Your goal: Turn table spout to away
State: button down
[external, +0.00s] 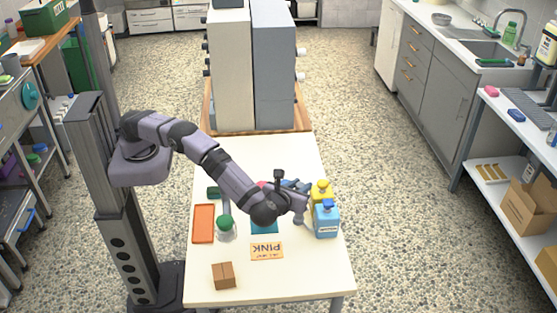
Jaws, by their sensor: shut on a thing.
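My gripper (304,203) is low over the right half of the white table (328,272), just left of two bottles. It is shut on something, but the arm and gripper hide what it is. A blue bottle (327,222) with a dark blue top stands upright right of the gripper. A yellow bottle (322,191) stands just behind it. I cannot clearly make out a spout or which way one points.
A teal item lies partly under the arm. Tall cabinets (274,65) stand behind. The table's front right is clear.

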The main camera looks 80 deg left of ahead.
jog(key=c, duration=1.5)
grip_release()
jog(key=shift+o, duration=0.2)
jog(key=shift+s+d+r+b, duration=0.2)
jog(key=shift+s+d+b, duration=0.1)
jog(key=shift+d, duration=0.25)
jog(key=b+v, duration=0.1)
jog(key=v, duration=0.5)
jog(key=shift+r, duration=0.1)
